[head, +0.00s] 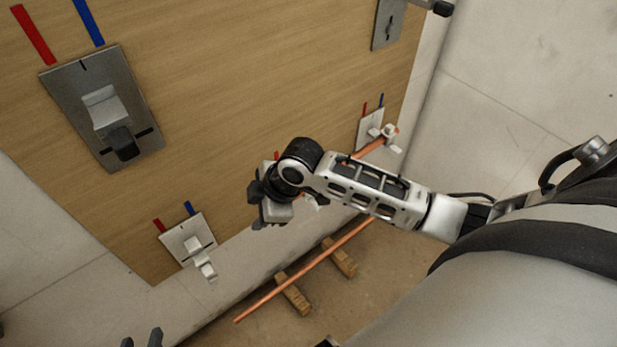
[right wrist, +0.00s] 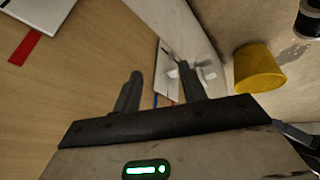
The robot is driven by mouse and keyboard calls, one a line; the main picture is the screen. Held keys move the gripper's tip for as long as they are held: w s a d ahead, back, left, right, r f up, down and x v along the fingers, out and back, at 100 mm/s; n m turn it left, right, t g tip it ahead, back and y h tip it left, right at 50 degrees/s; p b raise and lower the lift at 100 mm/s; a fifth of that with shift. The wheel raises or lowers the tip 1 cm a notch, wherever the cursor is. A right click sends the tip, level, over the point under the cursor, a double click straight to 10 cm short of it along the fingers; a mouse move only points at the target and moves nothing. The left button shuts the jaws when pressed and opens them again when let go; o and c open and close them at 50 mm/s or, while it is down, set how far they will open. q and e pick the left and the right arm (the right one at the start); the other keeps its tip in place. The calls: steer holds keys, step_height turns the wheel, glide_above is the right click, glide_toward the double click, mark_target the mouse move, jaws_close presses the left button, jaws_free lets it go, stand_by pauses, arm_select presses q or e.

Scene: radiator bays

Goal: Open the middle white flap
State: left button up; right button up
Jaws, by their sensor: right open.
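A wooden panel carries small white plates with flaps along its lower edge. The left white flap (head: 203,258) juts from its plate under a red and a blue stripe. The right white flap (head: 385,138) is at the right end of the row. My right gripper is open, close in front of the panel; contact cannot be told. Its fingers (right wrist: 162,92) are apart and empty in the right wrist view. My left gripper (head: 141,340) shows only fingertips, apart, at the bottom edge.
A large grey plate with a lever (head: 103,112) is at upper left; another plate (head: 388,25) is at upper right. A copper pipe (head: 305,270) lies across wooden blocks (head: 293,294) below the panel. A yellow tub (right wrist: 257,70) and a white plate (right wrist: 167,75) show in the right wrist view.

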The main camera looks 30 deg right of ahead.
steer(key=w+d+r+n+g+h+b, duration=0.25)
steer(key=d+r, duration=0.25)
steer(key=d, duration=0.3)
steer(key=w+d+r+n+g+h+b, duration=0.1)
steer(key=w+d+r+n+g, duration=0.15)
steer(key=d+r, duration=0.4)
steer(key=shift+t, duration=0.5)
steer(key=f, duration=0.5)
steer(key=f+b, duration=0.1)
steer(key=f, duration=0.3)
steer(key=f+b, duration=0.1)
steer(key=f, duration=0.4)
steer(key=shift+d+f, duration=0.35)
arm_select(q)
steer(key=shift+d+f+t, duration=0.25)
steer(key=shift+f+t, duration=0.25)
steer(key=shift+f, duration=0.65)
arm_select(e)
steer(key=shift+f, duration=0.7)
steer(key=shift+c, duration=0.3)
jaws_close()
arm_select(q)
steer(key=shift+w+r, duration=0.1)
steer(key=shift+r, duration=0.05)
